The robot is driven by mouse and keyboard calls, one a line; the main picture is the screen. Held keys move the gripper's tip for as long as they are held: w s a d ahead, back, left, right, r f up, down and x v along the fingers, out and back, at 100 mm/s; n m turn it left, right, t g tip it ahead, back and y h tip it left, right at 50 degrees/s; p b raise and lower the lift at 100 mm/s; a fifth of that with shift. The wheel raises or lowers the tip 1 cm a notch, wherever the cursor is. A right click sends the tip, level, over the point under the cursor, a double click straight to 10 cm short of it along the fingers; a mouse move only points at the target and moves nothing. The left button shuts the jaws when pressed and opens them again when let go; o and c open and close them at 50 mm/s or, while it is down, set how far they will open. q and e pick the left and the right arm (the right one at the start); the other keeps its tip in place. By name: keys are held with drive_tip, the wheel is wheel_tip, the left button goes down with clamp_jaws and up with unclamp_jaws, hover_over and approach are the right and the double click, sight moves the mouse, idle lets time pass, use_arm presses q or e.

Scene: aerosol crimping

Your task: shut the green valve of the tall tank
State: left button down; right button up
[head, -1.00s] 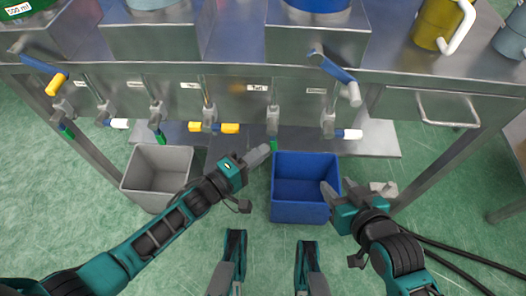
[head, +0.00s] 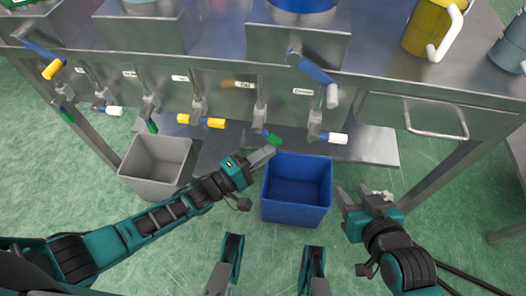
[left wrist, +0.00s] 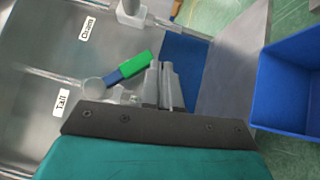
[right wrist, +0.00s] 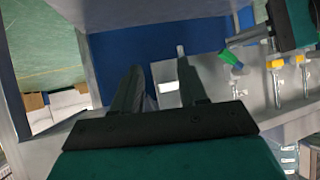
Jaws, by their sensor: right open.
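The valve under the Tall label has a green handle (head: 272,138) with a blue base, slanting down to the right of its pipe in the head view. In the left wrist view the green handle (left wrist: 134,67) lies just left of my fingertips. My left gripper (head: 265,155) is shut with nothing between its fingers; its tips are at or against the handle's end, and I cannot tell whether they touch. My right gripper (head: 352,196) is open and empty, right of the blue bin and away from the valves.
A blue bin (head: 297,213) stands below and right of the valve. A grey bin (head: 152,190) stands further left. Neighbouring valves have white (head: 335,138) and yellow (head: 212,123) handles. A steel bench front with a drawer (head: 435,117) runs behind.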

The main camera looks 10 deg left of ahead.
use_arm(q)
drive_tip(key=d+r+n+t+b, duration=0.1)
drive_tip(key=d+r+n+t+h+b, duration=0.1)
drive_tip(key=d, duration=0.1)
drive_tip(key=shift+d+r, duration=0.3)
drive_tip(key=shift+r, duration=0.05)
use_arm(e)
drive_tip(key=shift+f, duration=0.75)
use_arm(q)
drive_tip(key=shift+r+n, duration=0.1)
drive_tip(key=shift+n, duration=0.2)
use_arm(e)
drive_tip(key=shift+w+r, duration=0.15)
drive_tip(key=shift+d+f, duration=0.15)
drive_tip(key=shift+f, duration=0.05)
